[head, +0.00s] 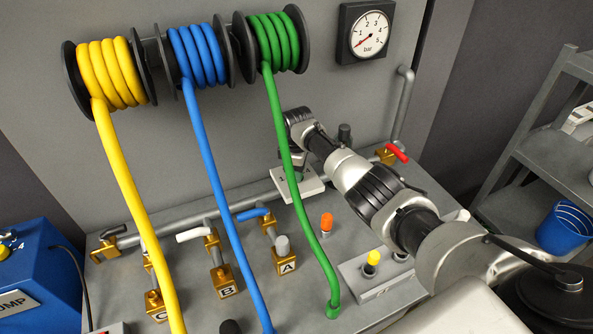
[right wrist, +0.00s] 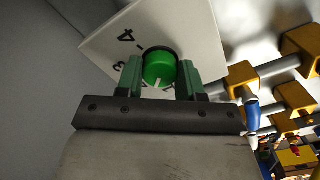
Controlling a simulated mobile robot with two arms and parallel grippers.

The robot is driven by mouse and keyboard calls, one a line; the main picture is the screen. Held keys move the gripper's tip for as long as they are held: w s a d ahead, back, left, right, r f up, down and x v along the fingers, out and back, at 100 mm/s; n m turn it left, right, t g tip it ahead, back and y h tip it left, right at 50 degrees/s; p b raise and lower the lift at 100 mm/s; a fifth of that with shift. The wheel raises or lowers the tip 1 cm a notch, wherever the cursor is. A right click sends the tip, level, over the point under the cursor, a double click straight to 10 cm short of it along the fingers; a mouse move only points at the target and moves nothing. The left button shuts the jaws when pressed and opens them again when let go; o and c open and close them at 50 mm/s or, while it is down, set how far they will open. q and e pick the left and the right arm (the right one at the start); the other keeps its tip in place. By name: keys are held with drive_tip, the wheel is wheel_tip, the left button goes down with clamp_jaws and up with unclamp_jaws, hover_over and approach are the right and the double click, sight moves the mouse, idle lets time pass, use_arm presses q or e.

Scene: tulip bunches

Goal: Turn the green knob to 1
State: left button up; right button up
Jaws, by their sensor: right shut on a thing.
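The green knob (right wrist: 159,66) sits on a white dial plate (right wrist: 98,47) in the right wrist view. A "4" and a "3" can be read on the plate; other numbers are hidden or unclear. The knob's white pointer mark faces the bottom of that picture. My right gripper (right wrist: 160,78) is shut on the knob, one green finger on each side. In the head view the white plate (head: 312,188) lies on the grey bench, and my right gripper (head: 300,165) is above it, partly behind the green hose. The knob is hidden there. My left gripper is out of view.
The green hose (head: 286,150) hangs in front of my right gripper, with blue (head: 208,150) and yellow (head: 125,190) hoses to its left. An orange button (head: 327,221), a yellow button (head: 374,257) and brass valves (head: 285,262) stand nearby. A gauge (head: 366,30) hangs above.

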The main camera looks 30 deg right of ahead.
drive_tip(key=n, duration=0.6)
drive_tip(key=shift+w+r+b, duration=0.1)
drive_tip(key=shift+r+b, duration=0.05)
drive_tip(key=shift+b, duration=0.15)
drive_tip(key=shift+n, duration=0.3)
drive_tip(key=o, duration=0.9)
wheel_tip(320, 180, up, 7)
drive_tip(key=shift+r+b, duration=0.2)
drive_tip(key=shift+b, duration=0.4)
drive_tip(key=shift+f, duration=0.1)
